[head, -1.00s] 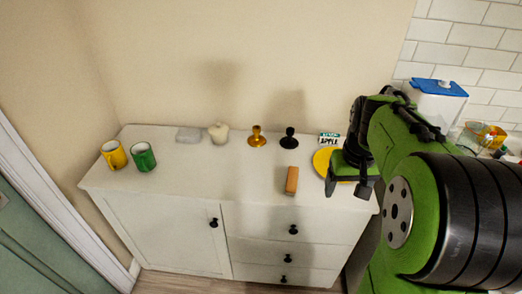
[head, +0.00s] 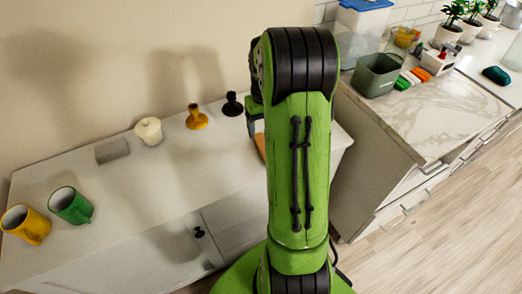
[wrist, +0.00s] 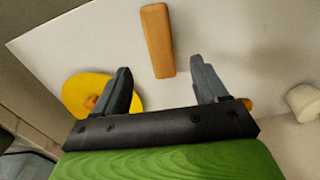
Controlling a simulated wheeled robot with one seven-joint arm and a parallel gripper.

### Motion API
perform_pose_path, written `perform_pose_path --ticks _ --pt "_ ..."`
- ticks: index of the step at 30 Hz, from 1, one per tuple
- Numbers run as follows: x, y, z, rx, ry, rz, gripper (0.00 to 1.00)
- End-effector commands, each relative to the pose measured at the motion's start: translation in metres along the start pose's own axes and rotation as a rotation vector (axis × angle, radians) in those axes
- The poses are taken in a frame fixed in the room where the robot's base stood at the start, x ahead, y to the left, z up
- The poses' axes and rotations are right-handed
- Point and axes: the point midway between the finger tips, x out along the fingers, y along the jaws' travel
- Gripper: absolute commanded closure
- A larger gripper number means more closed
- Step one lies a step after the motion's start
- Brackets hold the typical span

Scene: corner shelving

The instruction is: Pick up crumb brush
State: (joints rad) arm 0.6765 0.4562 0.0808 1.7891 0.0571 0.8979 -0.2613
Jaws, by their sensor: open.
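A long tan-orange wooden piece, which looks like the crumb brush (wrist: 158,40), lies flat on the white cabinet top. Its bristles cannot be made out. In the wrist view it lies beyond my gripper (wrist: 160,66), lined up with the gap between the two fingers. The fingers are apart and nothing is held. In the head view only a sliver of the brush (head: 260,146) shows beside my arm, which hides most of it and most of my gripper.
On the cabinet (head: 152,190) stand a yellow mug (head: 25,226), a green mug (head: 70,205), a grey block (head: 112,151), a white pot (head: 149,131), and gold (head: 196,118) and black (head: 232,104) stands. A yellow plate (wrist: 82,92) lies near the brush. A cluttered counter (head: 425,115) is at right.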

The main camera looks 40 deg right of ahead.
Motion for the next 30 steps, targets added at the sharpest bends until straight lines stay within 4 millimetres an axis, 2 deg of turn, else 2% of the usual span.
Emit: perform_pose_path --ticks 1,3,8,12,15,22,23,30 --pt "0.016 -0.001 0.001 -0.001 -0.003 -0.002 0.28" --pt "0.029 -0.001 0.000 -0.001 -0.002 -0.001 0.28" --pt "0.046 0.000 0.001 0.001 -0.001 0.000 0.28" --pt "0.075 0.000 0.001 0.000 -0.002 -0.001 0.28" --pt "0.087 0.000 0.001 0.000 -0.001 -0.001 0.28" --pt "0.089 0.000 0.001 0.000 0.001 0.000 0.28" --pt "0.089 0.000 0.001 0.000 0.001 0.000 0.29" --pt "0.089 0.000 0.001 0.000 0.001 0.000 0.66"
